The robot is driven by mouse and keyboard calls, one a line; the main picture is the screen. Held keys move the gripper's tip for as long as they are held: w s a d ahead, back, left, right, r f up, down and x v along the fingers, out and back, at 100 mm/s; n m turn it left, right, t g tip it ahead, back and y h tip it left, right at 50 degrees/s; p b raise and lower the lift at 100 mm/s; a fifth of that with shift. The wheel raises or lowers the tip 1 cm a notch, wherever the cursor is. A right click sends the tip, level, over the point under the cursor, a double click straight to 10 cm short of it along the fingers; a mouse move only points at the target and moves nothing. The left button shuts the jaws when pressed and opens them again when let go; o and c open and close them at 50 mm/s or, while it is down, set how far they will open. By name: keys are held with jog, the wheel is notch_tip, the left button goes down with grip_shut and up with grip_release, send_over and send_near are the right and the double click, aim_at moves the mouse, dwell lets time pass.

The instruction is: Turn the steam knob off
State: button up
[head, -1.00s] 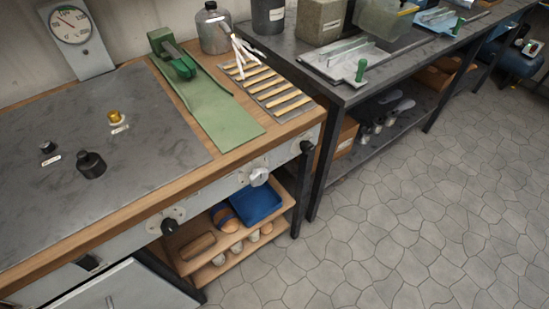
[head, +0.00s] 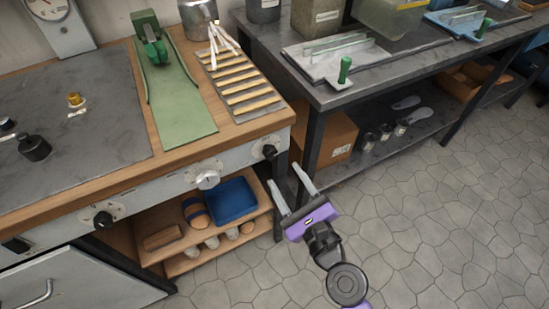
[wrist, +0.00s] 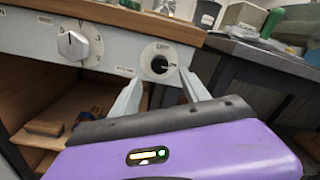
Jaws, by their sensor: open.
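The workbench's front panel carries a black knob (head: 269,151) at its right end, a silver knob (head: 207,180) in the middle and another black knob (head: 104,219) further left. No label is clear enough for me to tell which is the steam knob. My gripper (head: 283,174) is open and empty, in front of the panel's right end. In the wrist view, the right-end black knob (wrist: 159,63) on its round pale plate appears between the fingertips (wrist: 160,77), apparently ahead of them. The silver knob (wrist: 72,43) is left of the fingers there.
A shelf below the panel holds a blue tray (head: 231,201) and brushes. A dark metal table (head: 395,65) stands to the right, its near leg (head: 312,150) close to my gripper. The tiled floor (head: 450,230) in front is clear.

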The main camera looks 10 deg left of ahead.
aim_at(272, 156)
jog(key=x, duration=0.7)
jog(key=shift+w+a, duration=0.1)
jog(key=shift+w, duration=0.05)
grip_shut()
